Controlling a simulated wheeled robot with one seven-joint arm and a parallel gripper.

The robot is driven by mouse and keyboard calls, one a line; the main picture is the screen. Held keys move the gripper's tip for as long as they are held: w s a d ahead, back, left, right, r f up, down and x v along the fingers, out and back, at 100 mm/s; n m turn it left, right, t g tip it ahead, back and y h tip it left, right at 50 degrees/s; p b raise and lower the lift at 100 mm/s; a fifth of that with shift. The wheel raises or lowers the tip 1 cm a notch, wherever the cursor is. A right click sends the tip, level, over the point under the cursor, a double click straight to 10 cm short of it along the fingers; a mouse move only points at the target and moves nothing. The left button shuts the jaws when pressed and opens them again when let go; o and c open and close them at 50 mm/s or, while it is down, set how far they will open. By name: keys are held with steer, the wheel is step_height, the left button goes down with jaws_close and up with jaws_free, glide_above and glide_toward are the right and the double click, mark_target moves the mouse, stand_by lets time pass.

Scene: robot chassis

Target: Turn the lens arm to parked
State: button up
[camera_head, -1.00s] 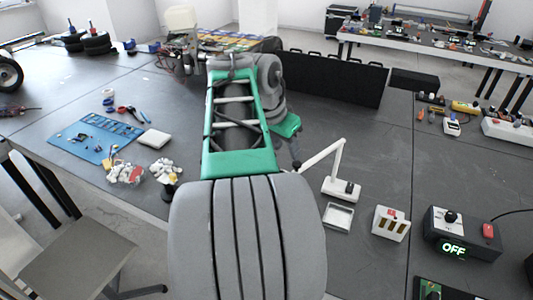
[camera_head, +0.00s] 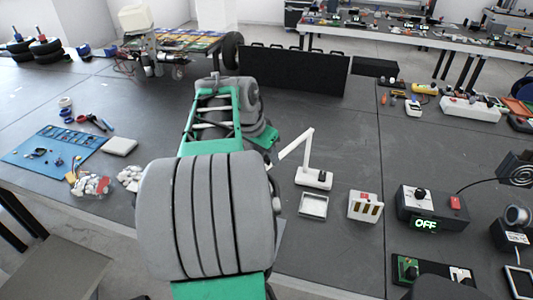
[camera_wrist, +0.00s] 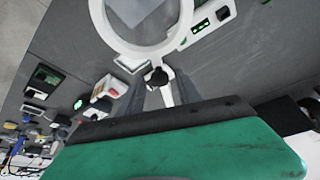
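The lens arm (camera_head: 296,145) is a thin white arm, bent at its top, on a white base (camera_head: 313,178) on the dark table. Its lower left end goes behind my own arm, so the lens is hidden in the head view. In the wrist view the white lens ring (camera_wrist: 148,56) is at the top, with a black knob (camera_wrist: 157,77) at its joint and the white arm running below it. My gripper (camera_wrist: 160,97) shows two grey fingers standing apart, one on each side of the white arm. I cannot tell whether they touch it.
A small white tray (camera_head: 313,206) and a white slotted box (camera_head: 365,206) stand near the base. A control box (camera_head: 432,206) reads OFF. A blue mat (camera_head: 50,148) with small parts lies at left. Bare table lies behind the lens stand.

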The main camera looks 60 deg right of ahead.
jaws_close()
stand_by(1.2)
